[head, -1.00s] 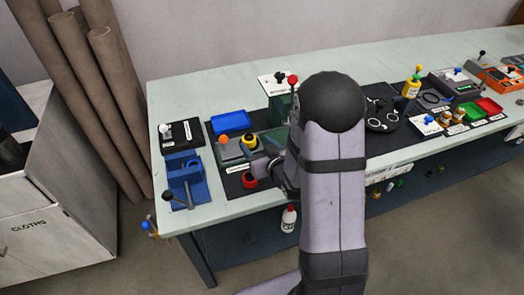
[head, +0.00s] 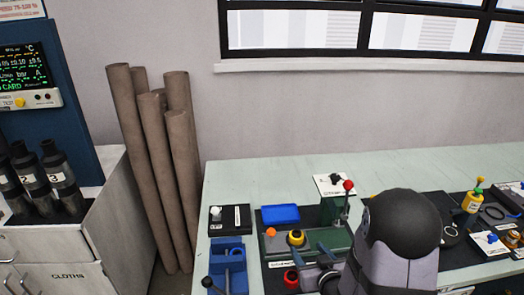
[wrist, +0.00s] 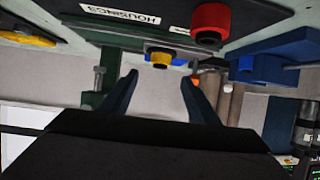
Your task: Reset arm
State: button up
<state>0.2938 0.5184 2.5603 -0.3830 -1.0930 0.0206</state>
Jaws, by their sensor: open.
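My gripper (wrist: 160,92) shows in the wrist view with its two dark blue fingers spread apart and nothing between them. Beyond the fingers are a yellow-ringed piece (wrist: 160,58) and a green press (wrist: 108,75), in a picture that looks upside down. In the head view my grey arm with its dark rounded joint rises at the lower right and hides part of the bench. The gripper is low beside the arm there, close to the red-topped piece (head: 291,279) and the yellow-ringed piece (head: 296,238).
The green press with a red-knobbed lever (head: 347,200) stands close to my arm. A blue tray (head: 281,214) and a blue vise (head: 228,266) are to the left. Tall brown tubes (head: 150,160) lean on the wall. The bench's back strip (head: 270,172) is clear.

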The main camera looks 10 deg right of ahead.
jog(key=s+a+r+g+p, duration=0.1)
jog(key=s+r+g+p, duration=0.1)
jog(key=s+g, duration=0.2)
jog(key=s+a+r+g+p, duration=0.2)
jog(key=s+g, duration=0.2)
jog(key=s, duration=0.7)
jog(key=s+a+r+m+g+h+p, duration=0.1)
jog(key=s+a+r+g, duration=0.1)
jog(key=s+g, duration=0.3)
jog(key=s, duration=0.3)
jog(key=shift+r+p, duration=0.25)
jog(key=shift+p, duration=0.15)
